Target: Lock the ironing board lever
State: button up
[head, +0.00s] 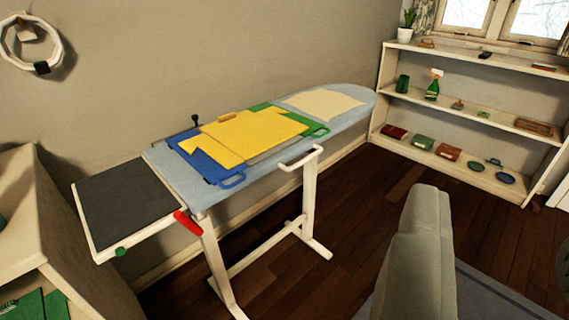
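The ironing board (350,96) stands on white legs along the wall, its rounded end pointing to the back right. A red lever (188,222) sticks out below its near left edge, by the top of the left leg. It is tilted, and I cannot tell whether it is locked. A dark rest plate (125,203) in a white frame extends from the board's left end, with a green knob (120,252) on its front side. A white handle bar (301,158) is at the board's front edge. My gripper is not in view.
A yellow shirt (245,135) lies on a blue and green folding panel (205,166) on the board. A grey upholstered piece (418,250) stands in front at right. A shelf (455,105) holds small items at the back right. A pale cabinet (30,215) is at left. Dark floor between is clear.

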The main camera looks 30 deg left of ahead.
aim_at(187, 222)
jog(key=u, duration=1.15)
